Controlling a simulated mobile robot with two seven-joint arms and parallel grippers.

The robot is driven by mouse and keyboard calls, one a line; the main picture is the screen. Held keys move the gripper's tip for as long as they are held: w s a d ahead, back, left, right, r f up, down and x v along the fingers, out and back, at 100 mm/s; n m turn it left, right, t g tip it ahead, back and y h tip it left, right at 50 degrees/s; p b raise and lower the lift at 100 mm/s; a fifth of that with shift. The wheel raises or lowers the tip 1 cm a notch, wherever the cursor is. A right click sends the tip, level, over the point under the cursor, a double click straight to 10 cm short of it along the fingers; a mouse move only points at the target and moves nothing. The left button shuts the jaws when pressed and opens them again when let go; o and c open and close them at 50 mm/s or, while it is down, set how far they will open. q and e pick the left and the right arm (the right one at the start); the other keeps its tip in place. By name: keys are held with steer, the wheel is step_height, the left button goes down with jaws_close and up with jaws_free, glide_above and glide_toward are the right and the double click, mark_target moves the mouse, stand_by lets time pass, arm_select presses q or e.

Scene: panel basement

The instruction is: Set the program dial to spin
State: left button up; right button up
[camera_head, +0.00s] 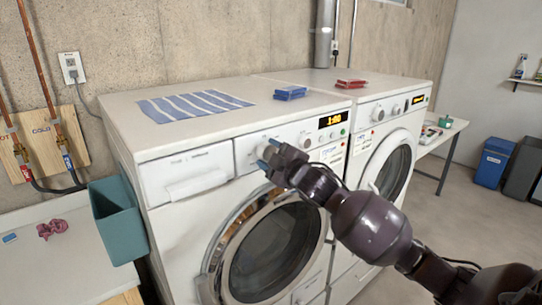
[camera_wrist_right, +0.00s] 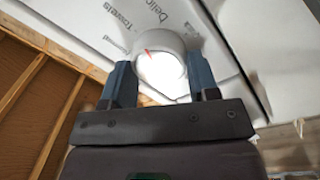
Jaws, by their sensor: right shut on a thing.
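The program dial (camera_wrist_right: 170,72) is a white round knob with a red mark, on the front panel of the left washing machine (camera_head: 185,175). In the right wrist view it sits between the two blue fingers of my right gripper (camera_wrist_right: 160,82), which is shut on it. Printed words around the dial read in part "Delic...", "Towels" and "Normal"; I see no spin label. In the head view my right gripper (camera_head: 268,155) is at the panel and hides most of the dial. The display (camera_head: 332,119) reads about 1:00 in orange. My left gripper is not in view.
A striped blue cloth (camera_head: 195,103) and a blue stack (camera_head: 290,93) lie on the left machine. A red stack (camera_head: 350,84) lies on the second machine (camera_head: 415,118). A teal bin (camera_head: 118,225) stands at the left.

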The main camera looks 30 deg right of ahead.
steer(key=m+h, duration=0.1)
steer(key=m, duration=0.6)
steer(key=shift+r+m, duration=0.15)
steer(key=shift+m, duration=0.25)
steer(key=m, duration=0.3)
steer(key=shift+d+m+g, duration=0.1)
steer(key=shift+m+g, duration=0.2)
steer(key=shift+m, duration=0.1)
steer(key=m, duration=0.8)
steer(key=shift+d+g, duration=0.15)
steer(key=shift+g, duration=0.15)
steer(key=m, duration=0.4)
steer(key=m+y, duration=0.1)
steer(key=m, duration=0.2)
steer(key=shift+d+m, duration=0.1)
steer(key=shift+m, duration=0.2)
steer(key=shift+m+g, duration=0.3)
steer(key=shift+m, duration=1.7)
